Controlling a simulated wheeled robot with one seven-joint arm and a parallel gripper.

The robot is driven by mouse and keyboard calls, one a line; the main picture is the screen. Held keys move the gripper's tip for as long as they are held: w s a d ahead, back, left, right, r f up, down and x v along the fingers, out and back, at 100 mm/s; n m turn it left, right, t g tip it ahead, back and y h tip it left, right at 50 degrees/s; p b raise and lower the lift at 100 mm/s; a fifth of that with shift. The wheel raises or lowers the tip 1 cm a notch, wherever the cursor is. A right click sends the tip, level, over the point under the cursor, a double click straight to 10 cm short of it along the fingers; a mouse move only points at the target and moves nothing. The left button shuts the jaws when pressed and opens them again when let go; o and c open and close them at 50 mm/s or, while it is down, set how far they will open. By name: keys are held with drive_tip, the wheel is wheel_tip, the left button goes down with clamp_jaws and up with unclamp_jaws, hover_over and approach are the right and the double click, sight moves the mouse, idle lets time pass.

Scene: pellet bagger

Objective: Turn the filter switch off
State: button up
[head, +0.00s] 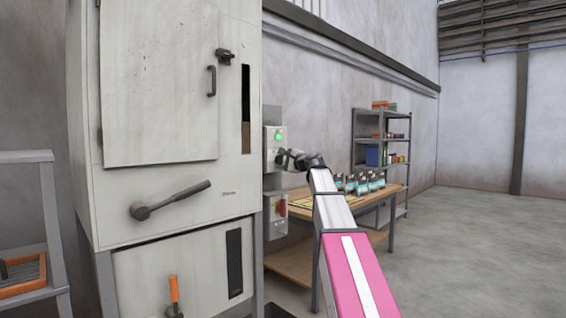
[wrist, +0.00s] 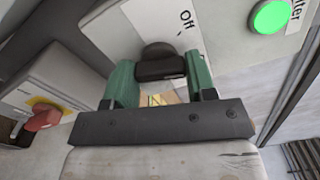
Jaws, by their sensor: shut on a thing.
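The filter switch is a black knob (wrist: 160,66) on a grey wall box (wrist: 222,30), with the word "Off" printed beside it. A lit green lamp (wrist: 270,15) is on the same box, near a partly cut label ending in "lter". The box (head: 269,150) and its lamp (head: 278,136) also show in the head view, where the knob is hidden behind my gripper (head: 287,159). In the wrist view the green fingers of my gripper (wrist: 160,76) are shut on the knob, one on each side. The knob's exact setting is hard to tell.
A second grey box with a red switch (wrist: 42,118) is below, also seen in the head view (head: 281,208). A large grey cabinet (head: 160,80) stands to the left. A workbench (head: 300,212) and shelf (head: 366,140) are behind my arm. Open floor lies right.

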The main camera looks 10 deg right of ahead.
drive_tip(key=n, duration=0.4)
drive_tip(key=shift+n, duration=2.7)
drive_tip(key=o, duration=0.9)
drive_tip(key=shift+o, duration=0.2)
drive_tip(key=v, duration=1)
drive_tip(key=shift+s+d, duration=0.2)
drive_tip(key=shift+s, duration=0.15)
